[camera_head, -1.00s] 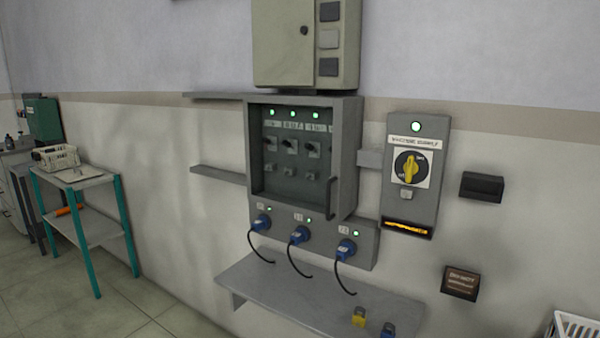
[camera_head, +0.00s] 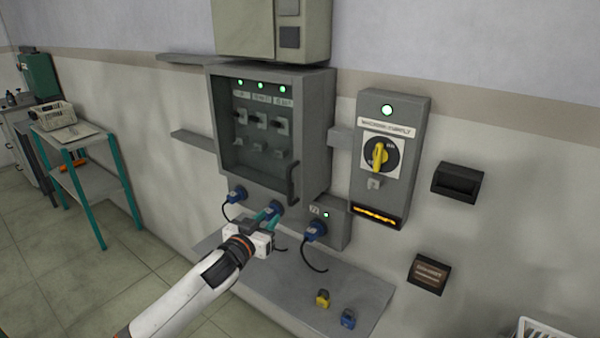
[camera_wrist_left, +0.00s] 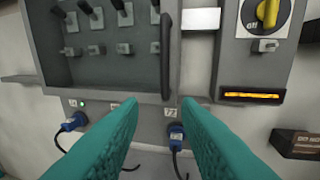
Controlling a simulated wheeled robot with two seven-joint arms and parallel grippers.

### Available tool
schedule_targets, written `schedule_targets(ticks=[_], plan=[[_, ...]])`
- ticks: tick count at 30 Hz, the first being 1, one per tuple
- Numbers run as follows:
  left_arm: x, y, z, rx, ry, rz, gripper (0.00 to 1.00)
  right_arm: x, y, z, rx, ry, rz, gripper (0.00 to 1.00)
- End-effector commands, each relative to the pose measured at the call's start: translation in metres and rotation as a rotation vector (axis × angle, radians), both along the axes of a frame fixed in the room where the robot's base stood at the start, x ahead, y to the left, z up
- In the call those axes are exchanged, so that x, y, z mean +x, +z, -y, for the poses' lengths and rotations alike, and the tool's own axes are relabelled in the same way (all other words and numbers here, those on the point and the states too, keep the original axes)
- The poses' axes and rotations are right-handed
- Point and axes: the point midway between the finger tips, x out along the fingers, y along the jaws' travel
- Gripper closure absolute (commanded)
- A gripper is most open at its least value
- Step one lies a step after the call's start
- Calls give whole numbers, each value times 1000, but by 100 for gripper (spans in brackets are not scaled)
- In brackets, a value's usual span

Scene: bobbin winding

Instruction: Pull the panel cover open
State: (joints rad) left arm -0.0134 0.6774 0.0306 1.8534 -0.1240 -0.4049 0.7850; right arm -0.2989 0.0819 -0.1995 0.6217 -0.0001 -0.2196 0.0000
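The panel cover (camera_head: 312,130) is the framed front of the grey wall box, with several switches showing behind it. It looks closed. Its dark vertical handle (camera_head: 292,184) is at the lower right of the frame; in the left wrist view the handle (camera_wrist_left: 166,58) stands above the middle, beyond the fingertips. My left gripper (camera_head: 270,212) is in front of the socket strip, below and left of the handle. Its teal fingers (camera_wrist_left: 158,105) are apart with nothing between them, and the handle is not in their grip. My right gripper is not in view.
Blue plugs (camera_head: 315,232) with black cables sit in the socket strip below the box. A grey shelf (camera_head: 350,290) beneath holds a yellow and a blue padlock-like piece. The supply switch box (camera_head: 390,160) is to the right. A teal-legged table (camera_head: 90,185) stands left.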

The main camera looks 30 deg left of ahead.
Motion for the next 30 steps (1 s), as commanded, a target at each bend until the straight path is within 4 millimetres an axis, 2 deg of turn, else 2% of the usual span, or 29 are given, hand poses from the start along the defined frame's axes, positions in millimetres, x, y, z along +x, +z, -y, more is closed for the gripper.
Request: schedule_targets(ticks=[1, 3, 5, 11, 21, 30], plan=[[0, 20, 3, 0, -9, 28, 70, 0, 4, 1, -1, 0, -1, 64], [0, 34, 6, -1, -16, 50, 70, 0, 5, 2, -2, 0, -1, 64], [2, 38, 6, -3, -18, 59, 70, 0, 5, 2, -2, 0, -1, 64], [24, 40, 4, -5, -17, 61, 70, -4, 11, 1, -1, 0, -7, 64], [85, 40, -3, -4, -17, 60, 70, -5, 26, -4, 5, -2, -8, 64], [115, 37, -7, -3, -18, 58, 70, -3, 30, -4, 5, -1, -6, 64]])
